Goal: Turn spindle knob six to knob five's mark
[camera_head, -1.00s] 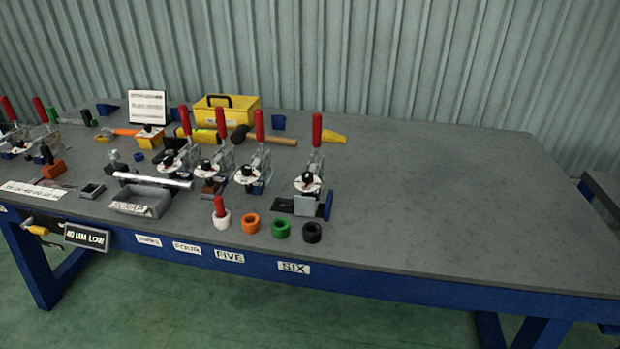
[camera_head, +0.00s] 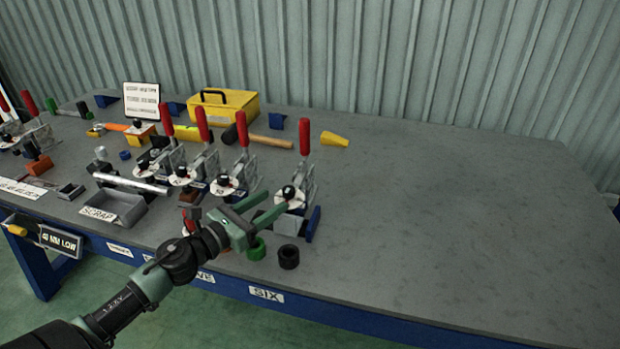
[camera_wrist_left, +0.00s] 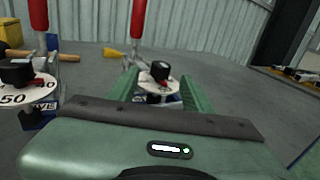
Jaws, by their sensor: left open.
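Knob six (camera_head: 288,192) is a black knob on a white dial at the rightmost red-handled clamp, above the SIX label (camera_head: 266,294). Knob five (camera_head: 223,180) is a similar black knob on a white dial, one station to the left. My left gripper (camera_head: 275,203) is open and empty, its green fingers reaching toward knob six from the front left. In the left wrist view, knob six (camera_wrist_left: 160,70) stands beyond the palm between the two open fingers, seemingly untouched. Knob five (camera_wrist_left: 15,72) is at the left edge there, beside a "50". Neither dial's mark alignment is readable. My right gripper is out of view.
A green ring (camera_head: 256,248) and a black ring (camera_head: 289,257) lie near the front edge, close under my left gripper. Clamp six's red handle (camera_head: 304,137) rises behind its knob. A scrap tray (camera_head: 118,207) is left. The bench's right side is clear.

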